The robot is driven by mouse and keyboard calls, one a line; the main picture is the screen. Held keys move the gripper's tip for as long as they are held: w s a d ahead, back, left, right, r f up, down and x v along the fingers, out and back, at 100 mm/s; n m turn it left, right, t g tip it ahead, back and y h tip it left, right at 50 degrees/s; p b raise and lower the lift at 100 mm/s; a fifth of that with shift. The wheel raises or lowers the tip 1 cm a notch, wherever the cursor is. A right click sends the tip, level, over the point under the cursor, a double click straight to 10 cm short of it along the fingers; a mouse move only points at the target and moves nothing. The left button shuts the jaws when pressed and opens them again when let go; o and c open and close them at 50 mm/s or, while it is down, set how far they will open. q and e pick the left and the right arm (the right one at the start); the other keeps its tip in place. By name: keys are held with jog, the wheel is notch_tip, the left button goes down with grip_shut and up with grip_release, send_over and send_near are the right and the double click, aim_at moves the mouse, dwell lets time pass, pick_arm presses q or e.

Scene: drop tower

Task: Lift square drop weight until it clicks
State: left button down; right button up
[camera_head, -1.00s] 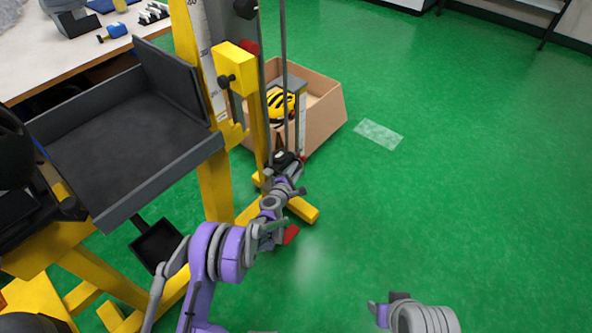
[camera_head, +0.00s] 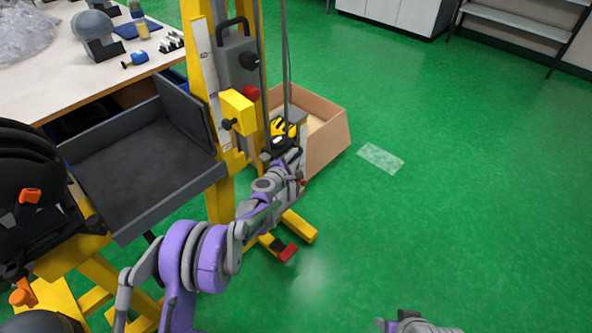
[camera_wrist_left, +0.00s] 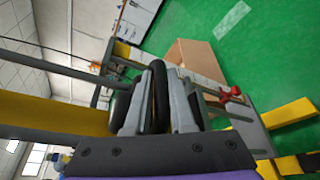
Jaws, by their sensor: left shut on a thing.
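My left gripper (camera_head: 285,138) is at the two thin vertical guide rods of the yellow drop tower (camera_head: 196,25). In the left wrist view, my left gripper (camera_wrist_left: 160,105) is shut on a black looped handle (camera_wrist_left: 159,92), which appears to belong to the square drop weight. The body of the weight is mostly hidden by the gripper and wrist, so its shape and any latch cannot be made out. Higher on the tower is a grey block with a black handle (camera_head: 237,62), apart from my gripper. A yellow block with a black knob (camera_head: 237,112) is beside the scale.
A dark tray (camera_head: 135,165) stands left of the tower. The tower's yellow feet (camera_head: 300,228) are on the green floor, which is open to the right. A cluttered workbench (camera_head: 80,75) is at upper left.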

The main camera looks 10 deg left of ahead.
pick_arm(q)
notch_tip(320, 180, up, 17)
jog(key=p, duration=0.6)
jog(key=shift+p, duration=0.35)
pick_arm(e)
notch_tip(320, 180, up, 9)
pick_arm(q)
jog(key=shift+d, duration=0.1)
jog(key=c, duration=1)
grip_release()
jog(key=shift+o, duration=1)
jog(key=shift+w+f, duration=0.1)
jog(key=shift+w, duration=0.05)
